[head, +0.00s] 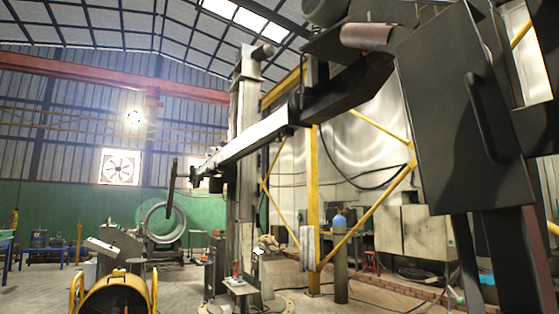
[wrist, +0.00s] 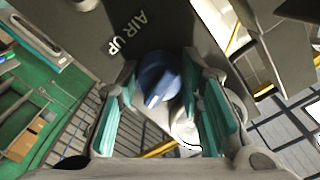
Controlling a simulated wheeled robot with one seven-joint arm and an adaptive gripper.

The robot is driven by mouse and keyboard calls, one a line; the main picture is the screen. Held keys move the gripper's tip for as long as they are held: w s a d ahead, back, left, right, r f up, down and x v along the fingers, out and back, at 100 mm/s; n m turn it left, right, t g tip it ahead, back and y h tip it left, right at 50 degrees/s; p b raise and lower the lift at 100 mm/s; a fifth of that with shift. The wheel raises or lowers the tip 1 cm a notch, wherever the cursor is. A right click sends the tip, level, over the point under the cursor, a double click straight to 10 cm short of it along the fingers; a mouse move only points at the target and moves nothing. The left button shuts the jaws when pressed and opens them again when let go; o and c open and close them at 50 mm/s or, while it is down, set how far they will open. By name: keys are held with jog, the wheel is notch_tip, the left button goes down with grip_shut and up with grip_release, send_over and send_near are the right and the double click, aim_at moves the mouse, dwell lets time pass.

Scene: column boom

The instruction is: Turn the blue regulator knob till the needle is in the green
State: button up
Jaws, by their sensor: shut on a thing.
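The blue regulator knob (wrist: 158,78) is in the middle of the wrist view, with a pale mark on its face. My gripper (wrist: 160,92) has its teal-padded fingers on both sides of the knob and is shut on it. A grey plate with the label AIR UP (wrist: 127,35) is beside the knob. A white round face, perhaps the gauge (wrist: 184,130), shows in part beside the right finger. The finger hides some of it, and I cannot read a needle or a green band. I cannot make out the knob or gripper in the head view.
A tall column (head: 243,150) carries a long boom (head: 255,137) across the head view. A large dark box with a handle (head: 465,120) fills the right side. A blue-topped cylinder (head: 340,260) stands near yellow braces.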

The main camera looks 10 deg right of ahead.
jog(key=m+b, duration=0.2)
jog(key=m, duration=0.1)
jog(key=shift+m, duration=0.4)
jog(key=shift+m+b, duration=0.75)
jog(key=shift+m, duration=1.45)
jog(key=o, duration=1.2)
jog(key=shift+c, duration=0.2)
